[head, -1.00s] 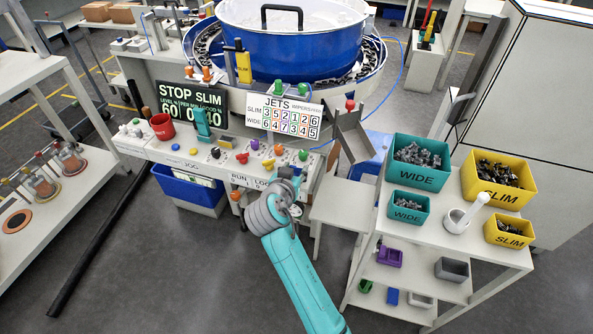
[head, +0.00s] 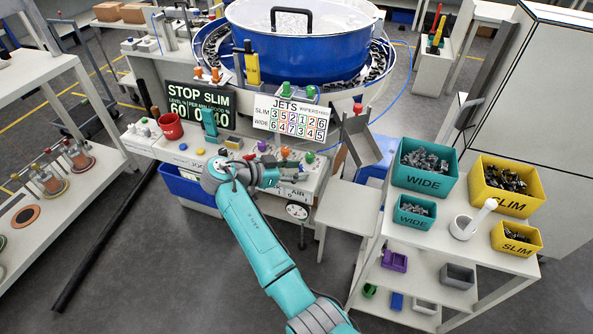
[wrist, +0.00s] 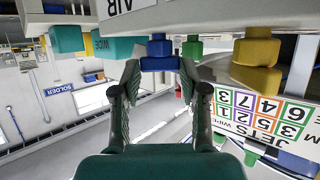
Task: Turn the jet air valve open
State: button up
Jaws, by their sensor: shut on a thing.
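In the wrist view a blue knob (wrist: 160,63) hangs on a short stem below a white panel. It is beside an upside-down label (wrist: 122,6) that appears to read AIR; the head view shows that label on the panel front (head: 298,190). My gripper (wrist: 159,72) has one finger on each side of the blue knob and is shut on it. In the head view my gripper (head: 292,172) is at the right end of the control panel (head: 185,160) and hides the knob. The knob's angle is hard to tell.
Yellow (wrist: 257,52) and green (wrist: 192,48) knobs are close by in the wrist view. A round gauge (head: 297,211) sits below the AIR label. The jets board (head: 290,118) stands behind, and a metal chute (head: 360,140) is at right.

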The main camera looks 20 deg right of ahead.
jog(key=shift+f+m+g, duration=0.1)
jog(key=shift+m+g, duration=0.3)
jog(key=shift+g, duration=0.1)
jog(key=o, duration=1.1)
jog(key=shift+o, duration=0.2)
jog(key=shift+w, duration=0.1)
jog(key=v, duration=1.2)
